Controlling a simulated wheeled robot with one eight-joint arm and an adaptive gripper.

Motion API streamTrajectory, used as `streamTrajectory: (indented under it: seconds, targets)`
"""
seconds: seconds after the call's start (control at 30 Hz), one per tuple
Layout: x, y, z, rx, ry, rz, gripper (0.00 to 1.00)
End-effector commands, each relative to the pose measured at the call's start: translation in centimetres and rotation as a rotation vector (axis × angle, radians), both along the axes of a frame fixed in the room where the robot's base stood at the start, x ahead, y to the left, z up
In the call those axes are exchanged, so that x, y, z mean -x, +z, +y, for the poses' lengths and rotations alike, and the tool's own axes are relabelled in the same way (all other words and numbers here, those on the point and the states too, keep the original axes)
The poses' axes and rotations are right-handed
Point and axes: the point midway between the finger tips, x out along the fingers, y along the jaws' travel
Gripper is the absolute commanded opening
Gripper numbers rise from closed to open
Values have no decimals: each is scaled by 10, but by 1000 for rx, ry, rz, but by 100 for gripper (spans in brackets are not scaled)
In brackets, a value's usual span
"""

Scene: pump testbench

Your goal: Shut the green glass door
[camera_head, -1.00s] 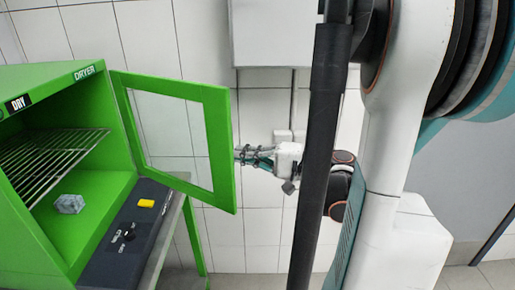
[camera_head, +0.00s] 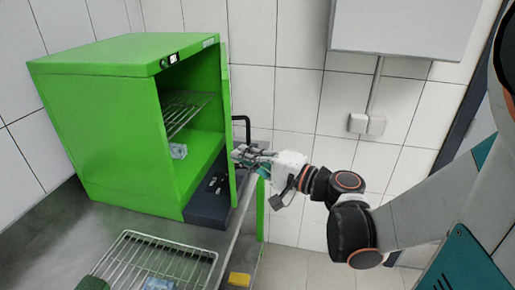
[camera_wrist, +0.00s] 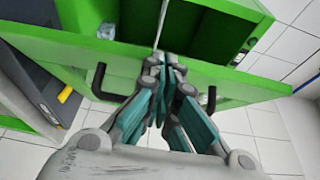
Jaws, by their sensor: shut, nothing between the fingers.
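The green dryer (camera_head: 115,125) stands on a metal table with its front uncovered. Its green glass door (camera_head: 231,130) stands open at the right of the cavity, seen almost edge-on, with a black handle (camera_head: 246,122) on it. In the wrist view the door frame (camera_wrist: 45,50) crosses the picture, and the two bent ends of the handle (camera_wrist: 97,82) show on either side of my fingers. My gripper (camera_head: 240,155) is shut and empty, its fingertips close to the door beside the handle. They also show in the wrist view (camera_wrist: 165,62); contact cannot be told.
A wire rack (camera_head: 165,258) lies on the table (camera_head: 55,230), with a pale cube (camera_head: 160,284) on it. A yellow block (camera_head: 239,279) is near the table's front edge. Another pale cube (camera_head: 178,151) sits inside the dryer. A wall box (camera_head: 400,25) hangs behind my arm.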

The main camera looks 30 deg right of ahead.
Motion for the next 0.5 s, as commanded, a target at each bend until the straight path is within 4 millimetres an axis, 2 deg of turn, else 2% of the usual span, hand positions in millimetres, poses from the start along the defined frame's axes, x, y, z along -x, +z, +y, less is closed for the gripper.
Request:
streamTrajectory:
  seconds: [0.03,0.2,0.5]
  targets:
    - [-5,0,15,0,11,0,0]
    - [-21,0,53,0,16,0,0]
    - [-47,0,108,0,15,0,0]
